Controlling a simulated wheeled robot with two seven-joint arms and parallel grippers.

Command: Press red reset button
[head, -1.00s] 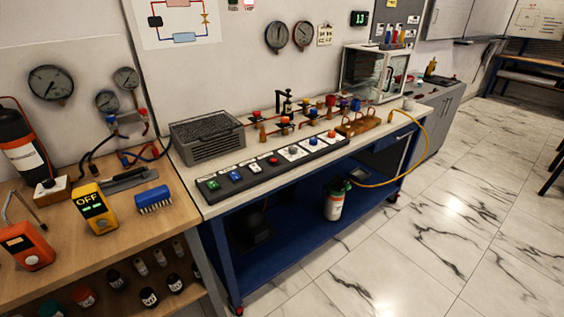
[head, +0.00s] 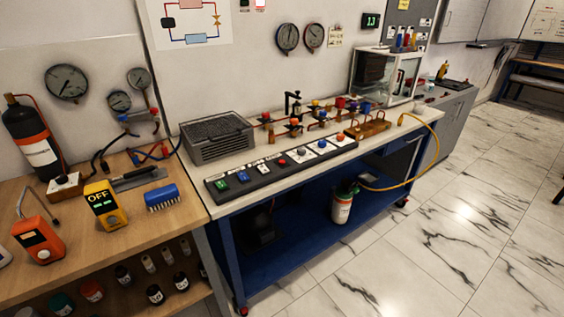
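A long black control panel (head: 254,184) lies along the front edge of the blue bench's pale top. From left to right it carries a green switch (head: 221,183), a blue switch (head: 243,176), a white one (head: 263,169), a small red button (head: 282,162), and light plates with a blue knob (head: 322,144) and an orange-red knob (head: 340,138). The small red button sits near the panel's middle, uncovered. Its label is too small to read. Neither of my grippers is in view.
A grey vented box (head: 216,138) and a valve manifold (head: 319,115) stand behind the panel. A yellow hose (head: 437,150) hangs off the bench's right end. A wooden bench (head: 140,219) with a yellow "OFF" device (head: 105,205) adjoins at left. Marble floor (head: 450,240) is open at right.

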